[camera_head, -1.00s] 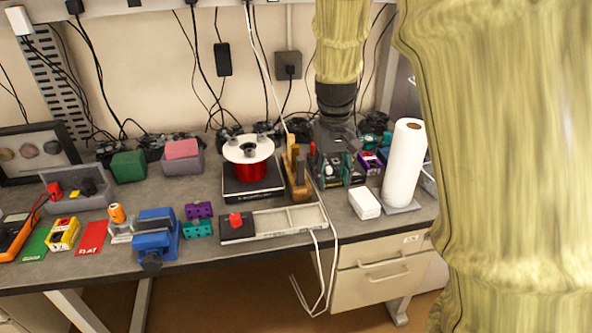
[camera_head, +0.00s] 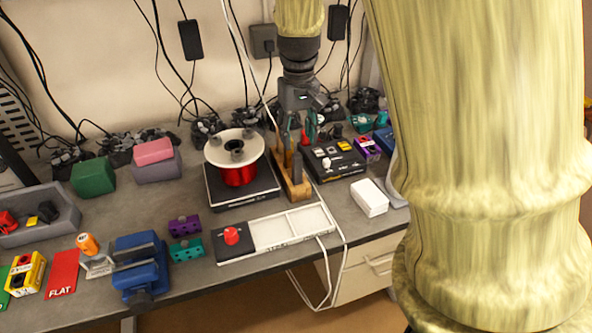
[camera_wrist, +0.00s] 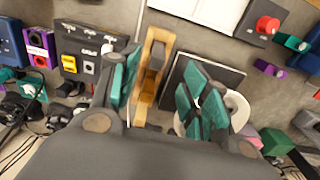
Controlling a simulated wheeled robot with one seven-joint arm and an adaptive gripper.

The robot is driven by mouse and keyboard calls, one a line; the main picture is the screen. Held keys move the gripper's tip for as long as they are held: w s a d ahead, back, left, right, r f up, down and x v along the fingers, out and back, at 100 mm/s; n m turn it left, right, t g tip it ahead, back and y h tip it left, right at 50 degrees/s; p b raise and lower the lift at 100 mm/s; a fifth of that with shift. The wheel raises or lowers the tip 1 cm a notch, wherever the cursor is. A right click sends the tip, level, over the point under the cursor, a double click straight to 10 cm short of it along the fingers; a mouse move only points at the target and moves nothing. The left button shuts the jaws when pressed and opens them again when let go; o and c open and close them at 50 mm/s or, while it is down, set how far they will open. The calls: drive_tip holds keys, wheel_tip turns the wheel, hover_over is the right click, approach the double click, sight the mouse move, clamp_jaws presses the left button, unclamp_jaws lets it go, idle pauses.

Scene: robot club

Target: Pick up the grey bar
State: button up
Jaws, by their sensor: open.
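A dark grey bar (camera_head: 297,168) stands upright in a wooden holder (camera_head: 281,160) near the middle of the bench. In the wrist view the grey bar (camera_wrist: 157,55) shows end-on in the wooden holder (camera_wrist: 145,85), in the space between my teal fingers. My gripper (camera_head: 301,128) hangs above the back of the holder with its fingers apart and empty. In the wrist view my gripper (camera_wrist: 160,75) is spread, one finger on each side of the holder. I cannot tell how far the fingertips are above the bar.
A red spool with a white flange (camera_head: 236,150) sits on a black scale (camera_head: 242,190) left of the holder. A black panel box (camera_head: 334,160) stands close on the right. A white tray (camera_head: 290,225) lies in front, and a white box (camera_head: 369,197) is at front right.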

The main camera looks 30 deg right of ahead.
sight(297, 155)
drive_tip(key=f, duration=0.1)
drive_tip(key=w+f, duration=0.1)
drive_tip(key=f, duration=0.1)
drive_tip(key=shift+s+f, duration=0.1)
drive_tip(key=shift+s, duration=0.1)
drive_tip(key=shift+s+f+p, duration=0.1)
drive_tip(key=shift+f+p, duration=0.15)
drive_tip(key=shift+p, duration=0.15)
drive_tip(key=f, duration=0.1)
drive_tip(key=w+f+p, duration=0.1)
drive_tip(key=f, duration=0.1)
drive_tip(key=shift+d, duration=0.2)
drive_tip(key=shift+s+f, duration=0.1)
drive_tip(key=shift+f, duration=0.6)
drive_tip(key=shift+c, duration=0.4)
clamp_jaws()
